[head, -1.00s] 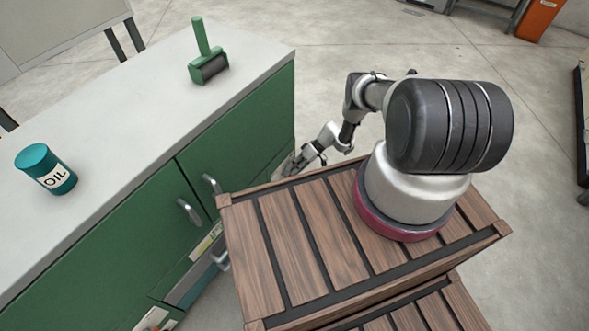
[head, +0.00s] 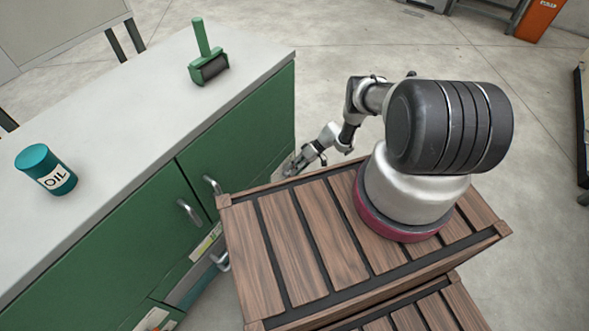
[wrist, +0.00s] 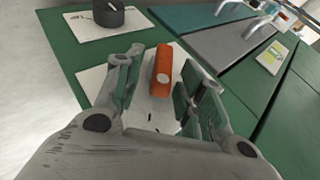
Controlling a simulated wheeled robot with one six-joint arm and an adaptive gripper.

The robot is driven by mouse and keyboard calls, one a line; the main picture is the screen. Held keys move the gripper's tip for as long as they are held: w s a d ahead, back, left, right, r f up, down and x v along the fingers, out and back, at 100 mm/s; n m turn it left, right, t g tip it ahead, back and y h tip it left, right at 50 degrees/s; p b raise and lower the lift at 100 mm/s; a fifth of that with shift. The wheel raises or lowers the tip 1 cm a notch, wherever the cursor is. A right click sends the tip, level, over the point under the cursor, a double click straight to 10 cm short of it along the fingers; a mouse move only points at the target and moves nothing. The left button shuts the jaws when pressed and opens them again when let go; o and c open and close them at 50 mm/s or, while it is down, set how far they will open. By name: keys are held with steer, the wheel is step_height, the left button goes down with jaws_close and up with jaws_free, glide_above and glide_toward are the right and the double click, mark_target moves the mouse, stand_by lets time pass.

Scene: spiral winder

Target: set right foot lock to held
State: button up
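An orange rounded lever (wrist: 163,72) stands out from a white plate (wrist: 140,112) on a green panel in the wrist view. It looks like the foot lock, but I cannot read its marking or tell its setting. My gripper (wrist: 160,82) has its fingers apart, one on each side of the lever, with visible gaps. In the head view my gripper (head: 292,166) is low beside the right end of the green cabinet (head: 235,150), partly hidden by the wooden crate top. The lever cannot be made out there.
A dark round knob (wrist: 110,14) sits on another white plate near the lever. A green roller tool (head: 208,66) and an oil can (head: 46,169) stand on the cabinet top. Cabinet handles (head: 190,212) stick out near the wooden crate (head: 300,235).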

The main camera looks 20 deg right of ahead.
steer(key=s+v, duration=0.1)
steer(key=v, duration=1.1)
steer(key=shift+w, duration=0.5)
